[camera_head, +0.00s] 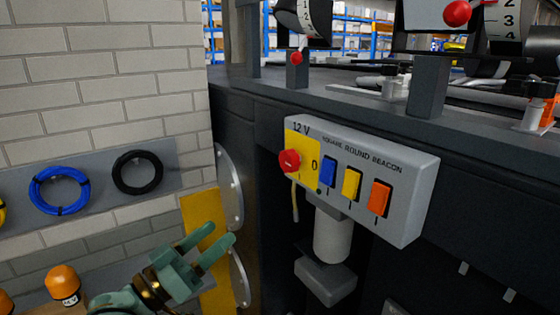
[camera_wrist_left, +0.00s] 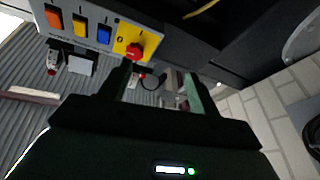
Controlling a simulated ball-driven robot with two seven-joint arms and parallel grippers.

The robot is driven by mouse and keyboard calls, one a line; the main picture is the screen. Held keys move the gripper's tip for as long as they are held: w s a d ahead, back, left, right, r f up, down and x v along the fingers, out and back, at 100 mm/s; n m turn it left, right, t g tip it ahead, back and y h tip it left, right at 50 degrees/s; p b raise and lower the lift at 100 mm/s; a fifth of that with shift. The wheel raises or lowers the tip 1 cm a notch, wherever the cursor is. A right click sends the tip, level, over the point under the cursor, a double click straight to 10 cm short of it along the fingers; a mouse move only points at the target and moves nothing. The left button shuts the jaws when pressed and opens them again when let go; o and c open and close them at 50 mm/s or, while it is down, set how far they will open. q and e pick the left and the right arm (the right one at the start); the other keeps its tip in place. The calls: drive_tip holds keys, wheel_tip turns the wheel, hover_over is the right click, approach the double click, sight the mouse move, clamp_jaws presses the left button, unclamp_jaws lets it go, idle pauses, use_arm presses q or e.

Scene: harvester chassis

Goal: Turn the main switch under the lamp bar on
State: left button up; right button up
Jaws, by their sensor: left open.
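The main switch is a red knob (camera_head: 290,161) on a yellow plate marked 12 V and 0, at the left end of a grey switch box (camera_head: 418,207). It also shows in the left wrist view (camera_wrist_left: 134,51), just beyond the fingertips. My left gripper (camera_head: 220,236) is open and empty, left of and below the knob and apart from it. In the left wrist view its two fingers (camera_wrist_left: 158,85) stand apart. The box also carries a blue rocker (camera_head: 328,172), a yellow rocker (camera_head: 352,184) and an orange rocker (camera_head: 379,198). My right gripper is out of view.
A dark chassis (camera_head: 270,120) carries the box; a grey post (camera_head: 331,235) hangs below it. A rounded metal plate (camera_head: 231,187) and a yellow panel (camera_head: 199,215) lie near my left gripper. A brick wall with blue (camera_head: 59,190) and black coils (camera_head: 137,172) is at left.

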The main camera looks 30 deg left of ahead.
use_arm(q)
drive_tip(key=h, duration=0.2)
approach(285, 163)
drive_tip(key=shift+m, duration=0.4)
drive_tip(key=b+x, duration=0.3)
drive_tip(key=x, duration=0.5)
drive_tip(key=shift+w+r, duration=0.2)
drive_tip(key=shift+w, duration=0.1)
drive_tip(key=shift+w+d+r, duration=0.1)
drive_tip(key=shift+w+d, duration=0.05)
drive_tip(key=shift+w, duration=0.2)
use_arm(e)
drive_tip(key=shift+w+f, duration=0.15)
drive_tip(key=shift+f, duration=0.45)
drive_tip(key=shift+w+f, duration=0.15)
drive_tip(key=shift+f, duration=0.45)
use_arm(q)
drive_tip(key=c, duration=1)
